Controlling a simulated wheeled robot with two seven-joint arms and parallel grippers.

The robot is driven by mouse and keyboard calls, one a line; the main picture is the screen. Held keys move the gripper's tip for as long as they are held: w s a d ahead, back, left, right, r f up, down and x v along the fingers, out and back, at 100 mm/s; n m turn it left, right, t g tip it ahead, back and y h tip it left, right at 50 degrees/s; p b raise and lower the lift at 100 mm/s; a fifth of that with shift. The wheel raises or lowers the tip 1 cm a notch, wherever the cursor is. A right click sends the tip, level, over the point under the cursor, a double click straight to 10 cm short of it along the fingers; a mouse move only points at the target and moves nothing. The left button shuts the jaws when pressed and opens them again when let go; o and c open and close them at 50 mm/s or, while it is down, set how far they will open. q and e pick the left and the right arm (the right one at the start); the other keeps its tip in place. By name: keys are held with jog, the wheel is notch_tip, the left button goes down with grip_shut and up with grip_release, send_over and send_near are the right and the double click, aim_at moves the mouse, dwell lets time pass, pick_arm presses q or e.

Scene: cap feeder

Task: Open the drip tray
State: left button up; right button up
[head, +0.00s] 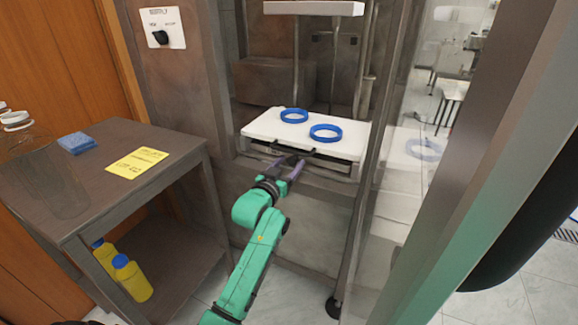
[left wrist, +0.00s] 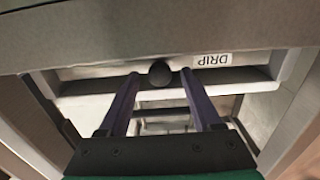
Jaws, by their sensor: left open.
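The drip tray front (left wrist: 240,74) shows in the left wrist view as a narrow grey panel under a wide ledge. It carries an upside-down "DRIP" label (left wrist: 211,60) and a round black knob (left wrist: 160,74). My left gripper (left wrist: 160,82) is open, with its two purple fingers on either side of the knob and gaps between. In the head view, my left gripper (head: 289,166) reaches to the front of the machine, just below the white platform (head: 262,128). The arm and platform edge hide the knob there. My right gripper is not in view.
Two blue rings (head: 294,115) lie on the white platform. A switch panel (head: 162,28) is on the wall. A side table (head: 95,195) stands at left with a yellow note and blue sponge. A metal post and clear panel stand right of my arm.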

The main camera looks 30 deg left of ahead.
pick_arm(q)
grip_shut()
dwell(1.4)
